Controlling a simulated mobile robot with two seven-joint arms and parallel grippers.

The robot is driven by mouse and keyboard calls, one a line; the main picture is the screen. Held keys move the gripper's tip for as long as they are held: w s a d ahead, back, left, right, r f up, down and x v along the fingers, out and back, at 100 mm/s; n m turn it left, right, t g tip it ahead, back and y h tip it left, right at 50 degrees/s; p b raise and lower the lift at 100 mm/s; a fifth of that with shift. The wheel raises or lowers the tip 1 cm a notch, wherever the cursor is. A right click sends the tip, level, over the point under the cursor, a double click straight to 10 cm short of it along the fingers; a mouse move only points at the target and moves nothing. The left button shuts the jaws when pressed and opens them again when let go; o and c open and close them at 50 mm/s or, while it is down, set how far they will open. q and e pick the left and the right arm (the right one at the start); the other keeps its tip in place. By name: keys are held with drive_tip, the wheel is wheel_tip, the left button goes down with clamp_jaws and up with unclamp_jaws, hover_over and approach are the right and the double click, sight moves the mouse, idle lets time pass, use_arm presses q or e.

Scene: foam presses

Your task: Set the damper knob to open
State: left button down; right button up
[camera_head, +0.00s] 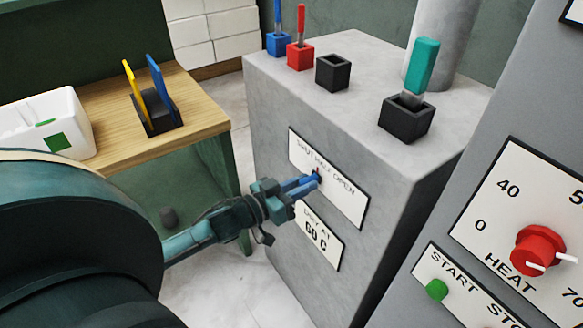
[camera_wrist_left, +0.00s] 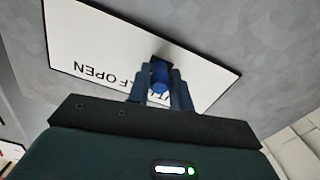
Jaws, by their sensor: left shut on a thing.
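The damper knob (camera_wrist_left: 159,75) is a small blue knob on a white label plate (camera_head: 345,190) fixed to the side of a grey block. The plate reads SHUT, HALF, OPEN, partly covered by the knob and my fingers. My left gripper (camera_head: 312,181) reaches the plate from the left and is shut on the knob. In the left wrist view the two fingers (camera_wrist_left: 160,88) sit on either side of the knob. A dark part shows just above the knob there; which word it points at I cannot tell. My right gripper is not in view.
Below is a DRY AT 60 C plate (camera_head: 318,236). The grey block (camera_head: 270,130) carries black sockets and a teal-handled tool (camera_head: 423,65) on top. A panel at right has a red HEAT knob (camera_head: 538,250) and green START button (camera_head: 437,289). A wooden table (camera_head: 205,115) stands left.

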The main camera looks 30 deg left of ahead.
use_arm(q)
drive_tip(key=s+d, duration=0.1)
drive_tip(key=d, duration=0.1)
drive_tip(key=s+d+p, duration=0.1)
drive_tip(key=d, duration=0.1)
drive_tip(key=s+d+p, duration=0.1)
drive_tip(key=d, duration=0.2)
drive_tip(key=shift+d, duration=0.2)
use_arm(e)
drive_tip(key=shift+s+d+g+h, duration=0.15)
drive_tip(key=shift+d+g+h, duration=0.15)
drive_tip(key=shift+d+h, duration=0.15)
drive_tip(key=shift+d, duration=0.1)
use_arm(q)
drive_tip(key=c, duration=1.3)
unclamp_jaws()
drive_tip(key=shift+d, duration=0.1)
drive_tip(key=shift+c, duration=0.2)
drive_tip(key=shift+o, duration=0.4)
